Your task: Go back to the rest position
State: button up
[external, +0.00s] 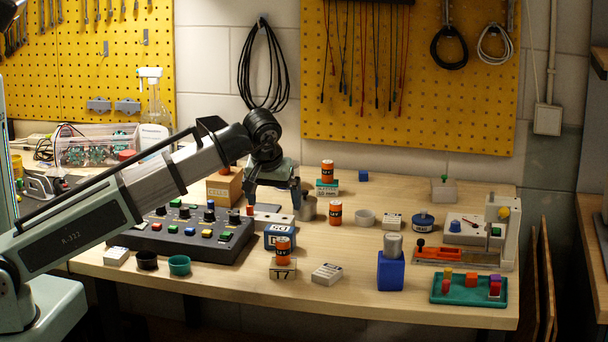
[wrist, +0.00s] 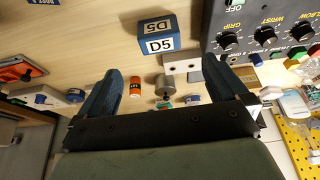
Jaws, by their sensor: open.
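My gripper (external: 273,194) hangs over the middle of the wooden bench, with its two dark fingers pointing down. The fingers are spread apart with nothing between them. The wrist view also shows my gripper (wrist: 163,75) open, with the bench top beyond it. A blue block marked D5 (external: 279,236) stands on the bench in front of my gripper; it also shows in the wrist view (wrist: 157,42). A grey metal cylinder (external: 308,209) stands just to the right of my fingers, and appears beyond them in the wrist view (wrist: 165,86).
A control box with knobs and buttons (external: 184,235) lies under my forearm. An orange can (external: 283,250) stands on a cream block (external: 283,269). A blue holder (external: 391,272) carries a grey cylinder. A green tray (external: 468,290) lies at the right front. The space above the bench's right half is clear.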

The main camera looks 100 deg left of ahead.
dwell(0.4)
